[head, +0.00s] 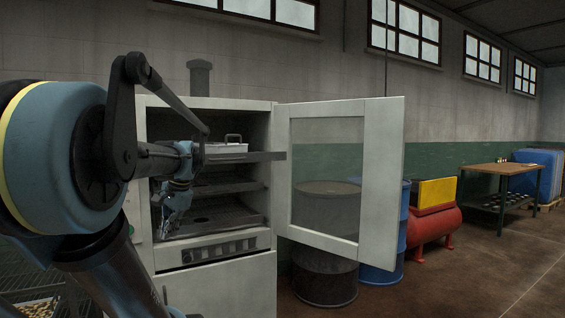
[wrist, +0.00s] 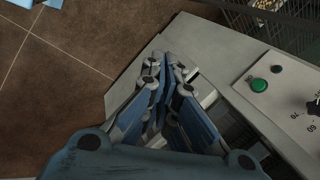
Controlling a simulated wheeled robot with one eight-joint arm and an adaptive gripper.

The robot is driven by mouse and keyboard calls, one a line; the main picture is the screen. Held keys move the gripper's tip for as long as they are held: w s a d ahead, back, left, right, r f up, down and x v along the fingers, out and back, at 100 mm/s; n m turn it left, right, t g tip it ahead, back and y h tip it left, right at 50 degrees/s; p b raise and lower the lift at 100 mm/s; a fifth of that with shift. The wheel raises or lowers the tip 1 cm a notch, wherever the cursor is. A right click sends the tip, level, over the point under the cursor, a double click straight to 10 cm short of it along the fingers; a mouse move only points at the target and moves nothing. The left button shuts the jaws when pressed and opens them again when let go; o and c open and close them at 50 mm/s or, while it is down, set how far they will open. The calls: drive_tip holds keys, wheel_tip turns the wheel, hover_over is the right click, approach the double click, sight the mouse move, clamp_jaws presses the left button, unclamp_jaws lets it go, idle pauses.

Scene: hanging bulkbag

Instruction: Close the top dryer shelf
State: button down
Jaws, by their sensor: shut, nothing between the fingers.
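The white dryer (head: 210,282) stands with its windowed door (head: 382,180) swung wide open to the right. Its top shelf (head: 262,156) is a dark plate that juts out past the opening, its right end overlapping the door's edge. A light metal tray with a handle (head: 226,147) sits on that shelf. My gripper (head: 168,232) hangs lower, in front of the left part of the opening, apart from the top shelf. In the wrist view my gripper (wrist: 168,58) shows its fingers together with nothing between them. My arm hides the shelf's left end.
Lower shelves (head: 230,187) sit inside the dryer. A control panel with a green button (wrist: 259,85) is close by. A dark drum (head: 325,275) and a blue drum (head: 385,272) stand behind the door. The floor (head: 470,275) at right is clear.

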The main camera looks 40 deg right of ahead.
drive_tip(key=w+d+r+m+t, duration=0.1)
drive_tip(key=d+r+m, duration=0.55)
drive_tip(key=d, duration=0.55)
drive_tip(key=w+d+r+m+t, duration=0.2)
drive_tip(key=d+r+m, duration=0.5)
drive_tip(key=d, duration=0.4)
drive_tip(key=s+d+r+m+t+h, duration=0.1)
drive_tip(key=s+d+r+m, duration=0.3)
drive_tip(key=d, duration=0.4)
drive_tip(key=s+d+r+m+h, duration=0.1)
drive_tip(key=s+d+r+m, duration=0.25)
drive_tip(key=d, duration=0.45)
drive_tip(key=s+d+r+m+t+h, duration=0.1)
drive_tip(key=s+d+r+m+h, duration=0.1)
drive_tip(key=s+d+r+m, duration=0.45)
drive_tip(key=n, duration=0.3)
approach(285, 159)
drive_tip(key=shift+w+a+f, duration=0.2)
drive_tip(key=shift+w+f, duration=0.4)
drive_tip(key=shift+f, duration=0.45)
drive_tip(key=shift+w+a+f, duration=0.15)
drive_tip(key=shift+w+f, duration=0.5)
drive_tip(key=shift+f, duration=0.4)
drive_tip(key=shift+w+a+f, duration=0.2)
drive_tip(key=shift+w+f, duration=0.4)
drive_tip(key=shift+f, duration=0.5)
